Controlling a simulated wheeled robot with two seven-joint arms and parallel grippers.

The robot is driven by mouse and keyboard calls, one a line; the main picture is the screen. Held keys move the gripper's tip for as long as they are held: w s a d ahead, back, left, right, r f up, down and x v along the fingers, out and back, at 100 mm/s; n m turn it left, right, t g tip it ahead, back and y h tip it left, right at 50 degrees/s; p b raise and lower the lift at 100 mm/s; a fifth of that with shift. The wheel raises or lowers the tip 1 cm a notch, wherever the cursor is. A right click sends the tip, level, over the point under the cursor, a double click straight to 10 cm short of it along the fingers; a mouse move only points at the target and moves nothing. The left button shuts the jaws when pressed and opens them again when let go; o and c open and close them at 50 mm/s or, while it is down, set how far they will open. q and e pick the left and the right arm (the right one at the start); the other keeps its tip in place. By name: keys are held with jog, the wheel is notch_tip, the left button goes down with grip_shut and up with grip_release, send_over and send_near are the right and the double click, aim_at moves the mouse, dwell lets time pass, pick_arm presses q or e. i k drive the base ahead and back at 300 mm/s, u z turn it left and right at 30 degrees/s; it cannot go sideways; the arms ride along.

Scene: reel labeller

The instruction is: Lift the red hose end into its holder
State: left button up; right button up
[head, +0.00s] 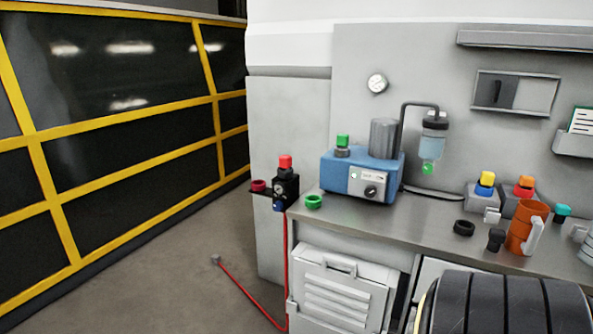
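The red hose (249,296) hangs from the black regulator unit (286,188) beside the bench, drops to the floor and bends back up-left in the picture. Its free end, a small grey fitting (216,260), lies on the floor. A dark red ring (258,186) sits on a black bracket at the left of the regulator; it looks like a holder, and no hose end shows in it. Neither of my grippers is in view.
The grey bench (430,232) holds a blue machine (361,176), a green ring (314,201), a black ring (464,228) and an orange mug (527,228). A yellow-framed dark barrier (110,150) stands left. The floor (165,285) around the hose end is clear.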

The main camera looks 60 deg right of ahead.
aim_at(285, 161)
jog(key=k, duration=0.35)
jog(key=z, duration=0.9)
